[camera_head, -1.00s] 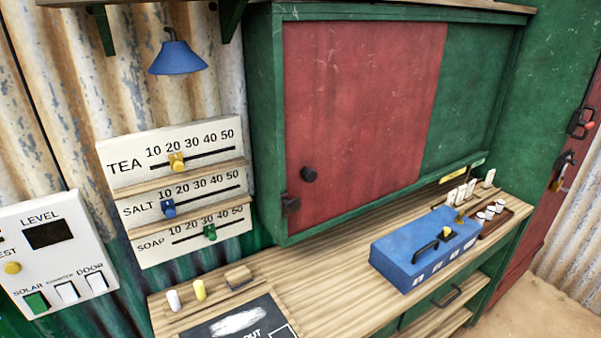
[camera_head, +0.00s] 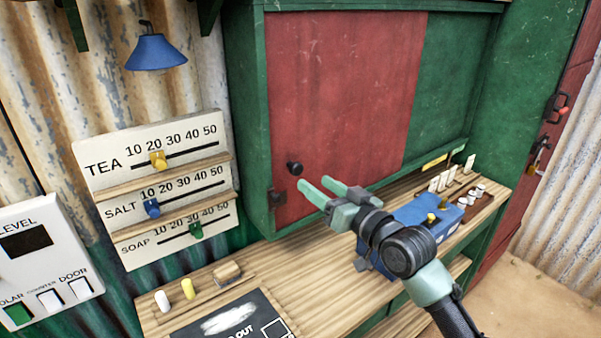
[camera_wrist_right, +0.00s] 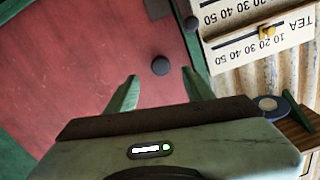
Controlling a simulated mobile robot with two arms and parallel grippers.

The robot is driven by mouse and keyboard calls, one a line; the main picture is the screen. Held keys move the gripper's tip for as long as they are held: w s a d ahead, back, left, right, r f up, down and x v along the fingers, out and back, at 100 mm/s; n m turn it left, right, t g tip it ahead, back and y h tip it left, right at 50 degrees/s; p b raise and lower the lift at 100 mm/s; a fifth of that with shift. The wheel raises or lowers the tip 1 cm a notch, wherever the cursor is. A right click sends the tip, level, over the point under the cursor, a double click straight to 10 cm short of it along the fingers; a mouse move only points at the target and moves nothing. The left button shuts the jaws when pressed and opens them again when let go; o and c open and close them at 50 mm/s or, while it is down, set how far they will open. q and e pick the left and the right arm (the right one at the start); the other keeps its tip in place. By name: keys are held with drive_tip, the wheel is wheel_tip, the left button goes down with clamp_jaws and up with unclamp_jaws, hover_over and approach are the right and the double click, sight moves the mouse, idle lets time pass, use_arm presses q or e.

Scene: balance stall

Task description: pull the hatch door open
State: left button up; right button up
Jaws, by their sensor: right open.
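The hatch door is a red panel (camera_head: 345,110) in a green cabinet frame (camera_head: 247,120). It looks shut. Its round black knob (camera_head: 294,168) is near the lower left corner, with a dark latch piece (camera_head: 278,198) below it. My right gripper (camera_head: 316,184) is open and empty, its two pale green fingers pointing toward the knob from the lower right. In the right wrist view the knob (camera_wrist_right: 160,66) shows ahead of and between the open fingers (camera_wrist_right: 160,88), apart from them. My left gripper is not in view.
A wooden counter (camera_head: 285,270) runs below the hatch. A blue box (camera_head: 405,212) stands on it, partly hidden behind my right arm. Slider boards (camera_head: 110,165) and a switch panel (camera_head: 40,215) are at left. A blue lamp (camera_head: 155,52) hangs above.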

sight(298, 172)
drive_tip(key=p+x, duration=0.2)
drive_tip(key=x, duration=0.5)
drive_tip(key=shift+c, duration=0.3)
clamp_jaws()
drive_tip(key=shift+f, duration=0.1)
idle(1.0)
